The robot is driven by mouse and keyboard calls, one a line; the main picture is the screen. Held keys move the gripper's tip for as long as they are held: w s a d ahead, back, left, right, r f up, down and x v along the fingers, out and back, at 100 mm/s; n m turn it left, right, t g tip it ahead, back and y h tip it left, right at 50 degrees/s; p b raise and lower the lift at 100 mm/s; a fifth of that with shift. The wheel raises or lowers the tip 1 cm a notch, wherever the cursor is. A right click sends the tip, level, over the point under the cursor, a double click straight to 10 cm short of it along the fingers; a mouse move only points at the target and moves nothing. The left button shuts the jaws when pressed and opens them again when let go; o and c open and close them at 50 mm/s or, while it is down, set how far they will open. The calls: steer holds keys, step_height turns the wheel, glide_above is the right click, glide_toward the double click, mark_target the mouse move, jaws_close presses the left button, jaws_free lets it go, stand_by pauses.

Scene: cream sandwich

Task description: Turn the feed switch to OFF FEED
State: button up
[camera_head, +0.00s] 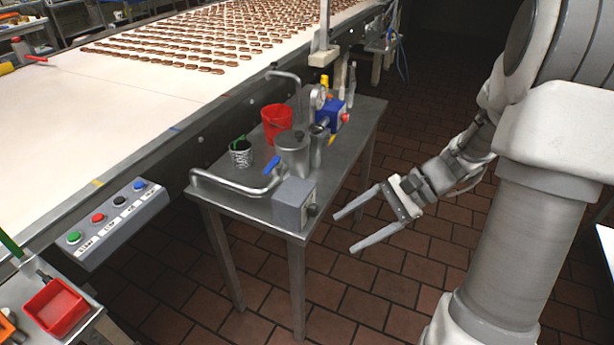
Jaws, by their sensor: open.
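A grey box (290,205) stands on the front corner of the metal side table, with a dark knob (312,211) on its right face. It looks like the feed switch, but no label is readable and I cannot tell the knob's setting. My gripper (345,233) is open and empty, to the right of the box and beyond the table's edge. Its two long fingers point left towards the knob, and a small gap shows between them and the box.
The metal table (232,192) carries a red bucket (277,122), a steel pot (292,155), a bent pipe with a blue handle (272,165) and a blue-and-red device. A button panel (118,222) hangs on the conveyor (130,95). Tiled floor is free right of the table.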

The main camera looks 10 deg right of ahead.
steer(key=w+d+f+m+t+y+b, duration=0.2)
steer(key=w+d+f+m+t+y, duration=0.2)
steer(key=d+f+m, duration=0.3)
steer(key=m+t, duration=0.5)
steer(key=t, duration=0.1)
glide_toward(317, 212)
steer(key=b+x, duration=0.1)
steer(key=x, duration=0.7)
steer(key=shift+w+a, duration=0.1)
steer(key=shift+w, duration=0.05)
jaws_close()
